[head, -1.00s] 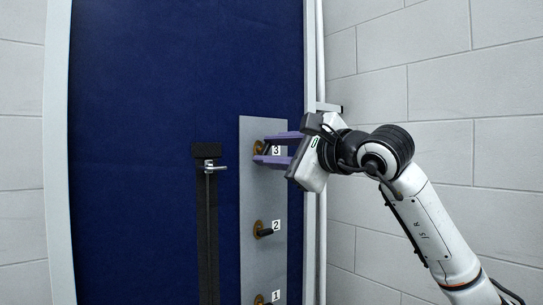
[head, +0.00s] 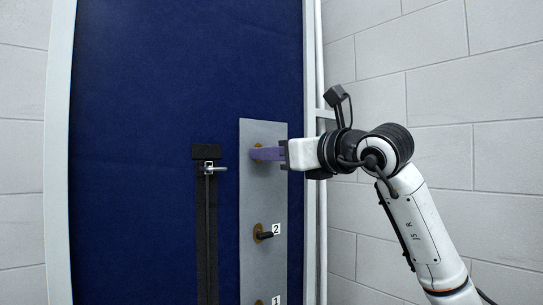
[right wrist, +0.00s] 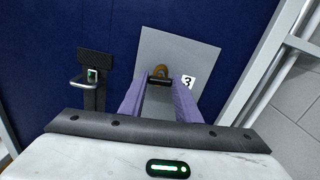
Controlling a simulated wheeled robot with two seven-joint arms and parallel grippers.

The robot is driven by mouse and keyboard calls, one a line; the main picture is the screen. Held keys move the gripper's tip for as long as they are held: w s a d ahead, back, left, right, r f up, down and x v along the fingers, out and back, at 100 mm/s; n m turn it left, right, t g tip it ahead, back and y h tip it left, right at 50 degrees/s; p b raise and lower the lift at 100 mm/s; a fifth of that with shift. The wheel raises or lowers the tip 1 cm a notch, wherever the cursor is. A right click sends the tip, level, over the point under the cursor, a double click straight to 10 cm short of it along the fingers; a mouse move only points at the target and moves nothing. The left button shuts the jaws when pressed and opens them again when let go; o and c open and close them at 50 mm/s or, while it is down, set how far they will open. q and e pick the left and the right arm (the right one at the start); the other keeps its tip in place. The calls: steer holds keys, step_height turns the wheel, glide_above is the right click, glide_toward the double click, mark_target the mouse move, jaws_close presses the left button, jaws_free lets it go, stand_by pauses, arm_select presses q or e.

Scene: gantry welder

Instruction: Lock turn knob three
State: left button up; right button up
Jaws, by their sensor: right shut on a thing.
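Turn knob three is a brass disc with a dark handle at the top of a grey metal plate (head: 262,190). In the head view my right gripper (head: 258,153) covers most of the knob. In the right wrist view the brass disc (right wrist: 161,71) and dark handle (right wrist: 159,81) show between the purple fingertips, with the label "3" (right wrist: 187,81) beside them. My right gripper is shut on the handle, and it is rolled so that one finger hides the other in the head view. My left gripper is not in view.
Knob two (head: 263,232) sits below on the same plate, with knob one (head: 265,301) partly cut off at the bottom edge. A dark vertical bar with a metal latch (head: 210,168) is left of the plate. A white frame (head: 313,210) and block wall stand at right.

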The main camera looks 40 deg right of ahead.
steer(key=shift+m, duration=0.5)
steer(key=o, duration=1)
steer(key=shift+o, duration=0.2)
steer(key=shift+s, duration=0.1)
steer(key=s+b, duration=0.2)
steer(key=s, duration=0.8)
steer(key=shift+d, duration=0.4)
